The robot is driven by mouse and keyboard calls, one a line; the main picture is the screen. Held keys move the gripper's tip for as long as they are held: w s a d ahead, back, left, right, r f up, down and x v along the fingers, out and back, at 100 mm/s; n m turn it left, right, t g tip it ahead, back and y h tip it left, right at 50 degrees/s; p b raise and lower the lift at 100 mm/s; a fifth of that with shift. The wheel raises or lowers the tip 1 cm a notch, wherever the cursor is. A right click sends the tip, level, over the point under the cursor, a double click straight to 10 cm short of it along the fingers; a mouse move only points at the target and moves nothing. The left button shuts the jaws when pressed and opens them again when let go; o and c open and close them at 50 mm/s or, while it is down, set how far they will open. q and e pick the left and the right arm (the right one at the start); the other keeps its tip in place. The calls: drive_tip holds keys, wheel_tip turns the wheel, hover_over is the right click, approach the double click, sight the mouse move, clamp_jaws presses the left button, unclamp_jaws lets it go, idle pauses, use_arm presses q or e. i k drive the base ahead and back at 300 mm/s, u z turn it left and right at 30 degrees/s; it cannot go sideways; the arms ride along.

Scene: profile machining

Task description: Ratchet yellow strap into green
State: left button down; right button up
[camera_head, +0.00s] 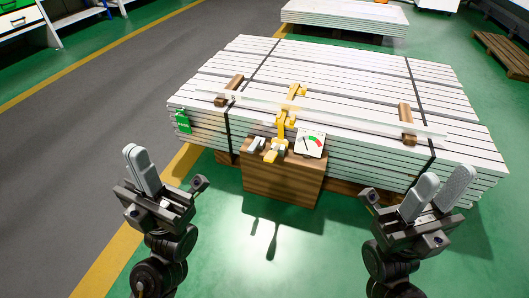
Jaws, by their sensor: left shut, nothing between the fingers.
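The yellow strap (282,125) stands at the front middle of the white stack, and a yellow fitting (297,90) shows above it. A yellow lever-like part (270,156) and a small grey part (256,144) sit at its lower end, on a wooden block (285,178). A white dial gauge (310,143) with a green and red scale stands to the right; its needle is too small to read. My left gripper (141,168) is shut and empty, left of the block. My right gripper (438,190) is open and empty, right of the block. Both are apart from the strap.
The stack of white profiles (370,80) is bound with dark bands, and a long pale bar lies across wooden pieces (407,123) on top. A green tag (182,121) hangs at its left corner. Another white stack (345,15) and a pallet (503,52) stand behind.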

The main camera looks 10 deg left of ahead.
sight(270, 156)
drive_tip(key=u, duration=0.05)
drive_tip(key=i, duration=1.1)
drive_tip(key=z, duration=0.35)
